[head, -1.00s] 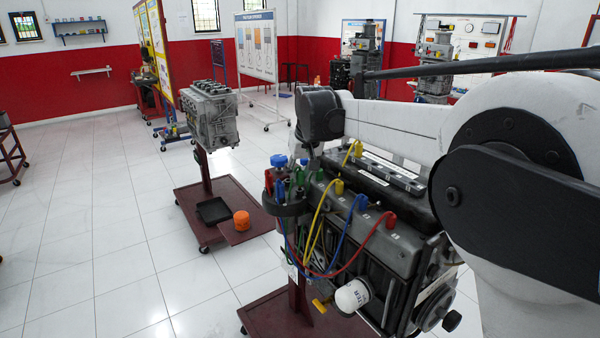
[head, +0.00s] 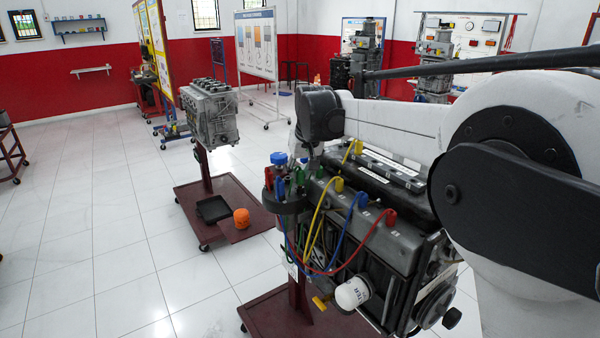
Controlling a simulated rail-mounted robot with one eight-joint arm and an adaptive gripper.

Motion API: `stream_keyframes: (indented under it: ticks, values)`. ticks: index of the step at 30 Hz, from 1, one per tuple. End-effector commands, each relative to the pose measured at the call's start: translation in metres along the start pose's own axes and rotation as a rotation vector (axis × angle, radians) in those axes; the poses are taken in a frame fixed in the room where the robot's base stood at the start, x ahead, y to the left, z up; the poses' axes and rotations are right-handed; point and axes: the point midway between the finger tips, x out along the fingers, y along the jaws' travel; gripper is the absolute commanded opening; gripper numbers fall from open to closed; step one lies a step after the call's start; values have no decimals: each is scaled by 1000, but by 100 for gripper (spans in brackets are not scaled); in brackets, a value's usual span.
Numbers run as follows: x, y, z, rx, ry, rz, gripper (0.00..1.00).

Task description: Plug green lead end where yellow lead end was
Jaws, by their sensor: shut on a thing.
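My arm bends down at a dark joint behind the distributor, and my gripper (head: 309,160) is small and partly hidden there. It appears shut on a green lead end (head: 300,177), though the contact is unclear. One yellow lead end (head: 339,184) is at the engine's near upper edge, and another yellow end (head: 357,147) is farther back by the cover. A blue lead end (head: 361,200) and a red lead end (head: 390,217) stand along the same edge to the right.
The engine (head: 385,255) stands on a dark red stand (head: 275,318). Yellow, blue and red leads loop down in front of it, near a white filter (head: 352,293). A second engine (head: 210,113) is at the back left. The tiled floor (head: 110,235) at left is clear.

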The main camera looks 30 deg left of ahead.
Motion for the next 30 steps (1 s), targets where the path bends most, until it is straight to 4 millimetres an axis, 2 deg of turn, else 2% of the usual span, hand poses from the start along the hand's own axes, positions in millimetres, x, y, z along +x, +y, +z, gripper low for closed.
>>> stream_keyframes:
  ticks: [30]
  values:
    - [7,0,3,0,0,0,0]
